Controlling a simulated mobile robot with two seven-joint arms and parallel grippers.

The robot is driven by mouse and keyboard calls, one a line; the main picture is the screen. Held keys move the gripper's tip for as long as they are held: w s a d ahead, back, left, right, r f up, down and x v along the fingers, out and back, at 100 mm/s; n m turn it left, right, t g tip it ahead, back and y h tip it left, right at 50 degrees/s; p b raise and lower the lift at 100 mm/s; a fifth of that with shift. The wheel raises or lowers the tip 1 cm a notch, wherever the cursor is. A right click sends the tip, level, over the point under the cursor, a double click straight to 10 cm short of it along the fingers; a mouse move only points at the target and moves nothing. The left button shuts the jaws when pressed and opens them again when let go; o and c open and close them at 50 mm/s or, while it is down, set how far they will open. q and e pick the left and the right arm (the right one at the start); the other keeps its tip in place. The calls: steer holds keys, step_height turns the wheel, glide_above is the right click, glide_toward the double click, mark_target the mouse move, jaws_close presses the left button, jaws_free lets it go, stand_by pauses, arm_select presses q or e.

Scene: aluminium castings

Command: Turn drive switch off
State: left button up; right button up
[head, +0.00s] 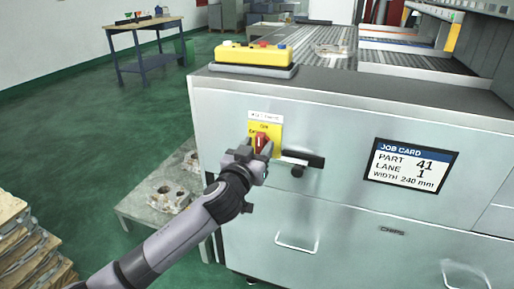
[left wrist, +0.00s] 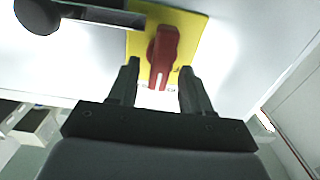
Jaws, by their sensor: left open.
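The drive switch is a red rotary handle (head: 262,143) on a yellow plate (head: 277,129), set in the grey front panel of the machine. It also shows in the left wrist view as a red handle (left wrist: 162,52) on the yellow plate (left wrist: 190,24). My left gripper (head: 258,160) is in front of the switch. In the left wrist view, its two fingers (left wrist: 158,82) are apart, one on each side of the handle's lower end. I cannot tell whether they touch it. My right gripper is not in view.
A black bar with a dark knob (head: 297,171) sticks out right of the switch. A yellow control box (head: 252,55) stands on the machine's top. A job card (head: 412,166) is on the panel. A low table with castings (head: 165,195) stands at left.

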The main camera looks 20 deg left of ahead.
arm_select(q)
jaws_close()
